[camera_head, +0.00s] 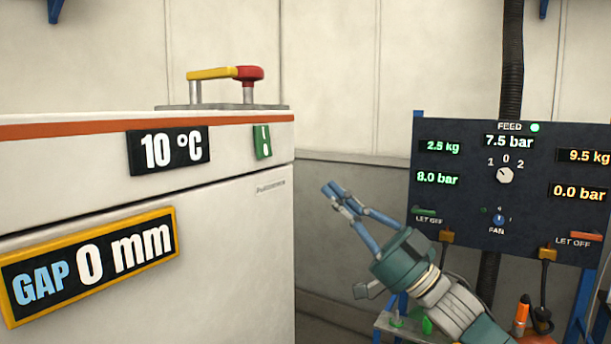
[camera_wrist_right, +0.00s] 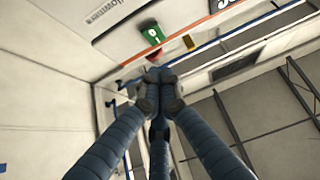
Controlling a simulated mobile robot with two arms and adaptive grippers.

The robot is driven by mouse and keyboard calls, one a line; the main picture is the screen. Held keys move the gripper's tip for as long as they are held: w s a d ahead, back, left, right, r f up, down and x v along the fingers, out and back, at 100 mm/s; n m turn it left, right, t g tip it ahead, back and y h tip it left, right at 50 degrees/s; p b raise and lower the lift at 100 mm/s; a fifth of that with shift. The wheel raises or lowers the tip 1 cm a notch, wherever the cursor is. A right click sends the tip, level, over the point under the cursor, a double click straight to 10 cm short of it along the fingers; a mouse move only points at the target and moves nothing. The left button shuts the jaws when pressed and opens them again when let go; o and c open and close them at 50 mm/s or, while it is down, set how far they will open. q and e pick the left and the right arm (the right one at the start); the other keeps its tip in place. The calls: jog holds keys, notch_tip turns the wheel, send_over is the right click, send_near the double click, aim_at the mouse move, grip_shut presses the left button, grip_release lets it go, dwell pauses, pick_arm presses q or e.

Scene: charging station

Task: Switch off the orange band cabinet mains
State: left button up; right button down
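The white cabinet (camera_head: 235,225) with an orange band (camera_head: 75,129) along its top edge stands at the left. On its top is a switch-like handle (camera_head: 215,73), a yellow bar with a red end, on posts over a grey plate. A green tag with a white mark (camera_head: 262,141) is on the cabinet front; it also shows in the right wrist view (camera_wrist_right: 152,33). My right gripper (camera_head: 336,191) is right of the cabinet, lower than the handle and apart from it. Its fingers come together at the tips (camera_wrist_right: 160,76), with nothing seen between them. My left gripper is out of view.
A dark panel (camera_head: 470,165) with displays and knobs stands at the right, behind my right arm. Cabinet displays read 10 °C (camera_head: 168,150) and GAP 0 mm (camera_head: 90,262). Free space lies between cabinet and panel, before the pale wall (camera_head: 340,90).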

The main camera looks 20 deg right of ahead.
aim_at(265, 146)
jog(key=p+x, duration=0.2)
jog(key=x, duration=0.2)
jog(key=w+f+p+x, duration=0.1)
jog(key=p+x, duration=0.1)
jog(key=x, duration=0.2)
jog(key=a+f+p+x, duration=0.1)
jog(key=p+x, duration=0.1)
jog(key=x, duration=0.2)
jog(key=shift+w+a+p, duration=0.15)
jog(key=shift+w+p, duration=0.15)
jog(key=shift+p, duration=0.05)
jog(key=shift+f, duration=0.1)
jog(key=shift+s, duration=0.1)
